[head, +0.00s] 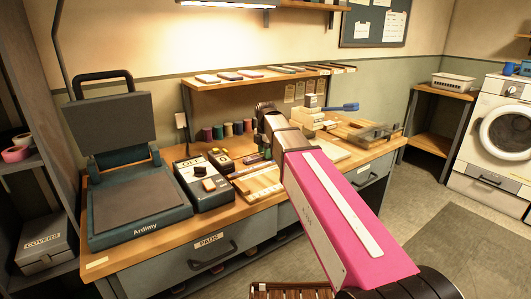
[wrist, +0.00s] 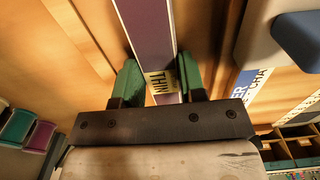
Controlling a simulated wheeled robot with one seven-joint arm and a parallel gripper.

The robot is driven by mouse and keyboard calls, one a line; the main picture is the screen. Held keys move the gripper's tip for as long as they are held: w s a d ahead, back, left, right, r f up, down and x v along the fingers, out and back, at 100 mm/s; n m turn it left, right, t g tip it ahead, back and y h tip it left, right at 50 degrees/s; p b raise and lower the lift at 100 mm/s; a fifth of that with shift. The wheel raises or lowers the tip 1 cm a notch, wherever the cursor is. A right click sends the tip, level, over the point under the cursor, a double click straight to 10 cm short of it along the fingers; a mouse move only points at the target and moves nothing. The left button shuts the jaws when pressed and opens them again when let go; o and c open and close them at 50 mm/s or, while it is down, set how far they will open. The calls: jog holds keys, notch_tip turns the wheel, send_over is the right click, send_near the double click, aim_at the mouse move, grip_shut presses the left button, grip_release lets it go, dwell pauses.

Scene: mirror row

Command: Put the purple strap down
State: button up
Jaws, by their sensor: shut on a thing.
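In the wrist view, my gripper (wrist: 158,82) has its two green fingers on either side of a purple strap (wrist: 147,28) with pale edges. It is shut on the strap near a cream label reading "THIN". The strap runs away from the fingers to the top edge of the view, above or on a wooden surface; I cannot tell whether it touches. In the head view my pink arm link reaches over the workbench (head: 130,250), and I cannot make out the fingers or the strap there.
A heat press (head: 135,212) stands at the bench's left, with a dark control box (head: 205,190) beside it. Thread spools (head: 228,130) line the back under a raised shelf (head: 225,84).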

jog(key=shift+f, duration=0.1)
jog(key=o, duration=0.9)
jog(key=shift+o, duration=0.2)
notch_tip(320, 180, up, 12)
